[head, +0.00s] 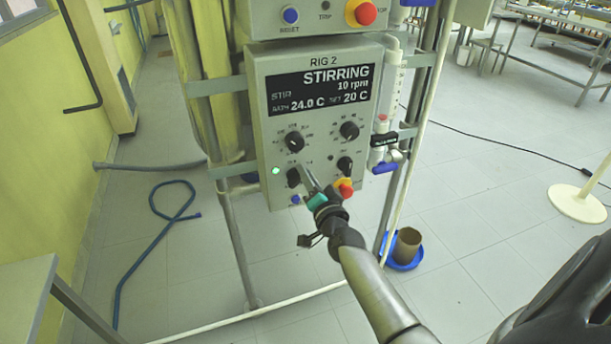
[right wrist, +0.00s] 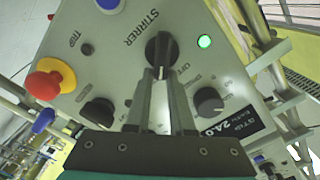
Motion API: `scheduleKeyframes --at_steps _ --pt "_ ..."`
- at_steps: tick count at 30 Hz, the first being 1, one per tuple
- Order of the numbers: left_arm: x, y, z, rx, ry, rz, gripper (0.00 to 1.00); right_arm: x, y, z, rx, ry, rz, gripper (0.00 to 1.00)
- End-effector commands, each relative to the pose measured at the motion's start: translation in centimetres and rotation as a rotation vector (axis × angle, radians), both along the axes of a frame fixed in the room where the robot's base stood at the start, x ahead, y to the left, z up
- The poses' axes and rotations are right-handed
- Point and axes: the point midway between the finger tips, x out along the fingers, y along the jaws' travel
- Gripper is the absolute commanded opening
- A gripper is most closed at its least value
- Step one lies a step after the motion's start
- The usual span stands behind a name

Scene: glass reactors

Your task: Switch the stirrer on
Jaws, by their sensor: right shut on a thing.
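The RIG 2 control box (head: 262,120) hangs on the frame in the middle of the head view. Its display (head: 318,90) reads STIRRING, 10 rpm, 24.0 C and SET 20 C. A green lamp (head: 276,170) glows at the lower left of its face, and the lamp is also lit in the right wrist view (right wrist: 205,41). The black stirrer knob (right wrist: 161,48), beside the word STIRRER, is between the fingertips of my right gripper (right wrist: 160,75). The right gripper (head: 306,178) is shut on this knob. My left gripper is not in view.
A red and yellow emergency button (head: 346,188) is close beside my right gripper. Other knobs (head: 349,130) sit above it. A clear tube with a blue-handled valve (head: 385,168) runs along the box's right side. A blue hose (head: 148,250) lies on the floor at left.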

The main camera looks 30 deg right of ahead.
Motion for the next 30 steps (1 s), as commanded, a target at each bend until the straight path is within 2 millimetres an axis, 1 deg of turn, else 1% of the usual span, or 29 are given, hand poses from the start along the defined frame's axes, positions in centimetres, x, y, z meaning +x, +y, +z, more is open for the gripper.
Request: scheduleKeyframes --at_steps 1,6,12,29,30 --pt "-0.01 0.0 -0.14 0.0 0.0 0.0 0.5 -0.18 0.37 -1.01 0.034 0.013 0.01 0.0" --pt "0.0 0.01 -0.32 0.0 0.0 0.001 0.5 -0.21 0.28 -1.18 0.125 -0.009 0.01 0.0" --pt "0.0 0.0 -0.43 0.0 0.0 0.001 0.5 -0.21 0.26 -1.3 0.19 -0.024 0.01 0.0" --pt "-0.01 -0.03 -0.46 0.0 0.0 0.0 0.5 -0.2 0.33 -1.36 0.218 -0.03 0.011 0.0" --pt "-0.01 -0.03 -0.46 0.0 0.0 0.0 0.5 -0.2 0.33 -1.36 0.218 -0.03 0.011 0.26"
